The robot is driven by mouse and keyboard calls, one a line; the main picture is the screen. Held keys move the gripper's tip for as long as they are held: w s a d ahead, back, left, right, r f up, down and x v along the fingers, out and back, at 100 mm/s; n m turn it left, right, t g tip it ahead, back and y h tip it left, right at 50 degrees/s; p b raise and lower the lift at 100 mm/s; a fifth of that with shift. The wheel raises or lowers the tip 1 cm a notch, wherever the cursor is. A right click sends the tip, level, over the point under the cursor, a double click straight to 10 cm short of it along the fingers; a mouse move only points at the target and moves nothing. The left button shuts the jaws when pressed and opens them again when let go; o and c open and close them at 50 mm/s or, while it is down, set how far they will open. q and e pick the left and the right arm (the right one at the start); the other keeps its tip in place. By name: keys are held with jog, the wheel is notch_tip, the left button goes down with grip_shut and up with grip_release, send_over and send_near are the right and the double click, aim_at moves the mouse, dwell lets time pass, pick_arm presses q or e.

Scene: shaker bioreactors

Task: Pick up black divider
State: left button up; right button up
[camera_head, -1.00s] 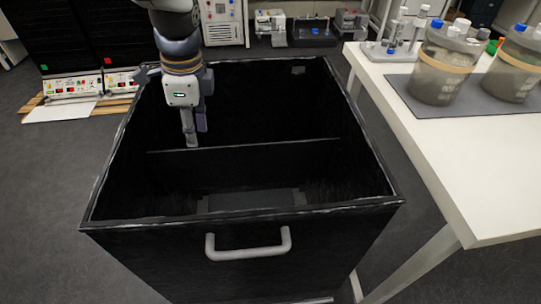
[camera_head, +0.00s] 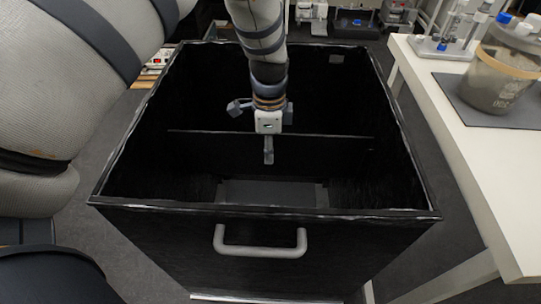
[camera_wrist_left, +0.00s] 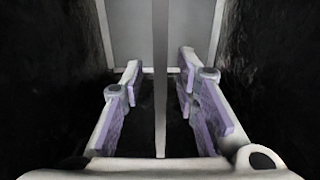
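The black divider (camera_head: 320,148) is a thin upright panel across the inside of the black bin (camera_head: 160,222), its top edge a pale line running left to right. My left gripper (camera_head: 268,155) is over the divider's middle, pointing down. In the left wrist view the divider (camera_wrist_left: 160,115) shows edge-on as a grey strip. The left gripper's fingers (camera_wrist_left: 160,82) are open, one on each side of it, with gaps on both sides. The right gripper is not in view.
The bin has tall walls around my gripper and a grey handle (camera_head: 260,243) in front. A white table (camera_head: 475,150) with a bioreactor vessel (camera_head: 498,75) stands close on the right. My own arm fills the left side.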

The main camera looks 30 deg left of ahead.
pick_arm(q)
jog(key=shift+r, duration=0.1)
grip_shut()
jog(key=shift+r, duration=0.1)
notch_tip(320, 180, up, 29)
jog(key=p, duration=0.3)
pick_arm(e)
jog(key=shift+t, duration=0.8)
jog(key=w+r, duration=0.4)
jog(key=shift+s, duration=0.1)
